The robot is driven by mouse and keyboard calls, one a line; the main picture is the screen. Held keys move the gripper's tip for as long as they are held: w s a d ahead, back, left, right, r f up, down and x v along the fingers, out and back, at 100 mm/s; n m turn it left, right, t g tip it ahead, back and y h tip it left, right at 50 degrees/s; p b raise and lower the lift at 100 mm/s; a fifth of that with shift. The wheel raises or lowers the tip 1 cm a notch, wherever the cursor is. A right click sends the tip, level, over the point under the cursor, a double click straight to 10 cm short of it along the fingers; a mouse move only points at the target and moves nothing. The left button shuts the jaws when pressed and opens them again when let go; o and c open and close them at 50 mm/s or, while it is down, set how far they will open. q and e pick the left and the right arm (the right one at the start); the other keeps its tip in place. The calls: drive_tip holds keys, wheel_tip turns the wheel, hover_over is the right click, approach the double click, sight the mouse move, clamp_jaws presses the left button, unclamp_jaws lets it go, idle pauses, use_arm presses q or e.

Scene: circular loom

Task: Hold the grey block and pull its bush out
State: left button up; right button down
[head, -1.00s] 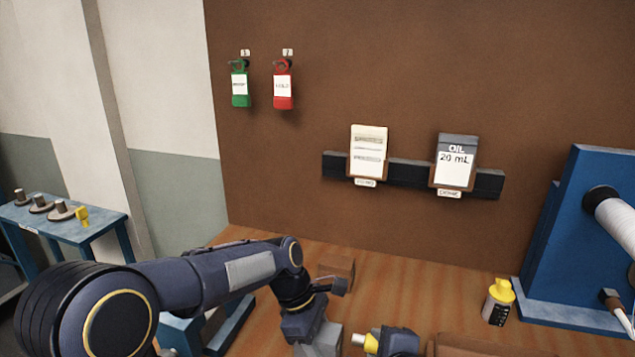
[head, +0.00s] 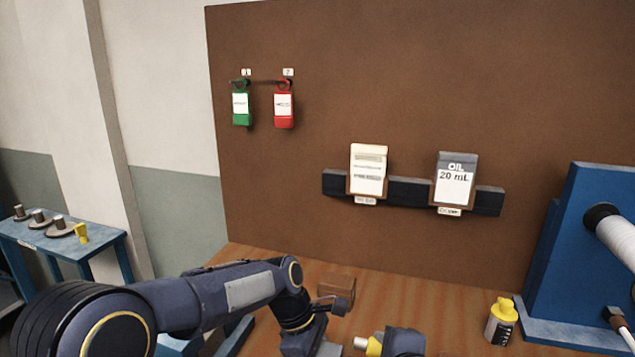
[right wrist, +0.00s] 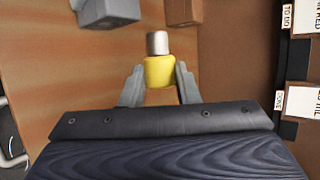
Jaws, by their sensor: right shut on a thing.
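My right gripper (right wrist: 160,85) is shut on a yellow piece (right wrist: 159,72) with a silver cylindrical end (right wrist: 158,43), which I take to be the bush. It also shows in the head view (head: 373,346) at the bottom edge. The grey block (right wrist: 108,10) is at the top left of the right wrist view, apart from the silver end; a sliver of it (head: 330,349) shows in the head view. My left gripper (head: 303,345) is beside the block, pointing down. Its jaws are cut off by the frame, so its grip is hidden.
A brown block (head: 337,286) lies on the wooden bench behind my grippers. A yellow-capped bottle (head: 501,322) and a blue machine (head: 585,250) with a white roll stand at the right. A brown board (head: 400,80) with tags and cards rises behind.

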drive_tip(key=shift+r, duration=4)
use_arm(q)
drive_tip(key=o, duration=1.4)
drive_tip(key=shift+c, duration=0.2)
drive_tip(key=shift+r, duration=0.15)
